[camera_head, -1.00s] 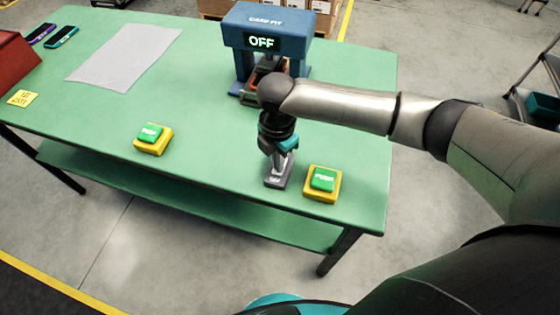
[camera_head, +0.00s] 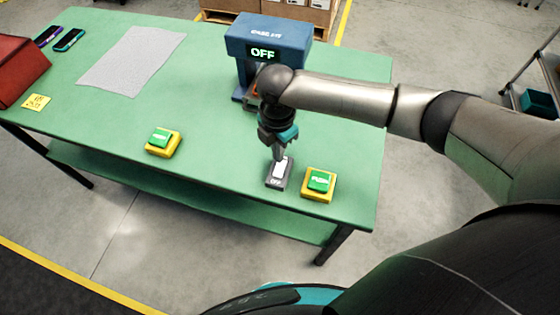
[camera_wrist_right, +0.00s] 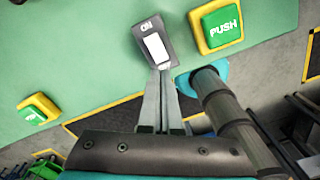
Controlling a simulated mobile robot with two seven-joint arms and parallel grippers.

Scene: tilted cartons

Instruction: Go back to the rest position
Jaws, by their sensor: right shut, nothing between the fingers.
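My right gripper (camera_head: 277,156) is shut and empty, pointing down at the grey rocker switch (camera_head: 279,174) near the table's front edge. In the right wrist view, the shut fingertips (camera_wrist_right: 160,74) appear at the near end of the switch (camera_wrist_right: 153,46). I cannot tell whether they touch it. The switch has a white rocker, with "ON" at its far end in that view. The blue machine (camera_head: 266,42) at the table's back shows "OFF" on its display, and my right arm partly hides its lower part. My left gripper is not in view.
Green push buttons on yellow bases stand right (camera_head: 319,183) and left (camera_head: 163,142) of the switch on the green table (camera_head: 215,120). A grey sheet (camera_head: 132,60), two phones, a yellow note (camera_head: 36,102) and a red box (camera_head: 18,68) lie farther left.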

